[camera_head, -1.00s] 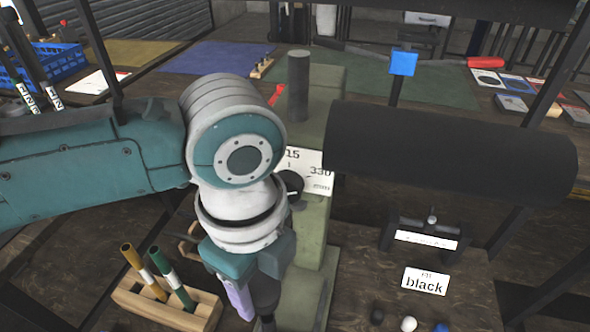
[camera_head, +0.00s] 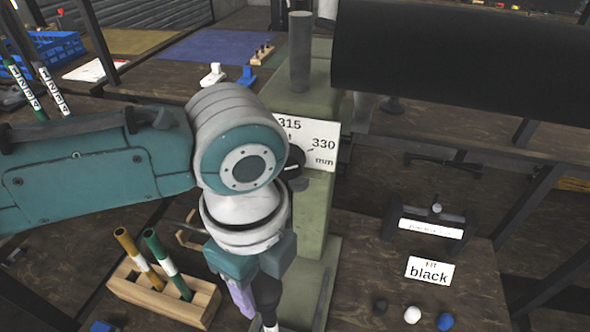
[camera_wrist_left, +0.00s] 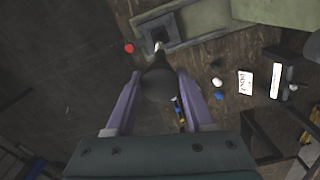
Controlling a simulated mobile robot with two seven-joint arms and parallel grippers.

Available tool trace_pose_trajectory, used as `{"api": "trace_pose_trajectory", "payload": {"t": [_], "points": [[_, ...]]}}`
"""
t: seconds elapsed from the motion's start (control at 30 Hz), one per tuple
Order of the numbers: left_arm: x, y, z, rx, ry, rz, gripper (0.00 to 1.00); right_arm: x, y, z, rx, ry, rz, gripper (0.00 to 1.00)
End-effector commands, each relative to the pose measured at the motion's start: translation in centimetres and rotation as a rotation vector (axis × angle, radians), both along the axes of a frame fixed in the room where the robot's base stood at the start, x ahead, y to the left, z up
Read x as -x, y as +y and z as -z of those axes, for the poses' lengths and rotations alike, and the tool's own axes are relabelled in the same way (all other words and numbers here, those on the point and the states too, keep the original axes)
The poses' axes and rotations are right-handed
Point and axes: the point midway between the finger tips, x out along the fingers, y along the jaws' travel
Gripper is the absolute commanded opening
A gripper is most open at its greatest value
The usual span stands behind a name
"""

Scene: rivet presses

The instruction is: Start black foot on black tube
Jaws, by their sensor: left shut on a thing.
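My left gripper (camera_head: 262,283) points down and is shut on a dark, narrow piece (camera_wrist_left: 158,82) that looks like the black tube. The piece shows a pale band or tip (camera_wrist_left: 158,47) at its far end, above or near the square plate of the green press base (camera_wrist_left: 185,40); I cannot tell whether it touches. In the head view the green press (camera_head: 307,205) stands just right of the gripper. A small black foot (camera_head: 380,307) lies on the bench beside a white one (camera_head: 412,314) and a blue one (camera_head: 445,321). My right gripper is not in view.
A wooden rack (camera_head: 165,297) left of the gripper holds a brown and a green tube. A large dark cylinder (camera_head: 470,60) spans the upper right.

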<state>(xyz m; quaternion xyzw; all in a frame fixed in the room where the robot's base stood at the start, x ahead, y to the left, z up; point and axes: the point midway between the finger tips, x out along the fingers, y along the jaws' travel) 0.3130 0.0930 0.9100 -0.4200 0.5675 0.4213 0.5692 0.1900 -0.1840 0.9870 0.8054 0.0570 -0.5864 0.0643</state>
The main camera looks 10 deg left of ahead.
Motion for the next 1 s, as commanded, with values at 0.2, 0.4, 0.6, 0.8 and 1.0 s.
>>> {"api": "trace_pose_trajectory", "payload": {"t": [0.2, 0.4, 0.6, 0.8, 1.0], "points": [[-0.02, -0.02, -0.12, 0.001, 0.0, 0.0, 0.01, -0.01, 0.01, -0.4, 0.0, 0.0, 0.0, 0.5], [-0.03, 0.01, 0.0, 0.0, 0.0, 0.0, 0.01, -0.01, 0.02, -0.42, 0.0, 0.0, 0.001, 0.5], [-0.03, 0.01, 0.0, 0.0, 0.0, 0.0, 0.01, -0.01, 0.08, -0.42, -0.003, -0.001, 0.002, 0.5], [-0.02, 0.01, -0.07, 0.0, 0.0, 0.0, 0.01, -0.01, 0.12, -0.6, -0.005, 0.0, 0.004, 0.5], [-0.01, 0.02, -0.04, 0.0, 0.001, 0.0, 0.01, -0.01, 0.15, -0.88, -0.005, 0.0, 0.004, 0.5]]}}
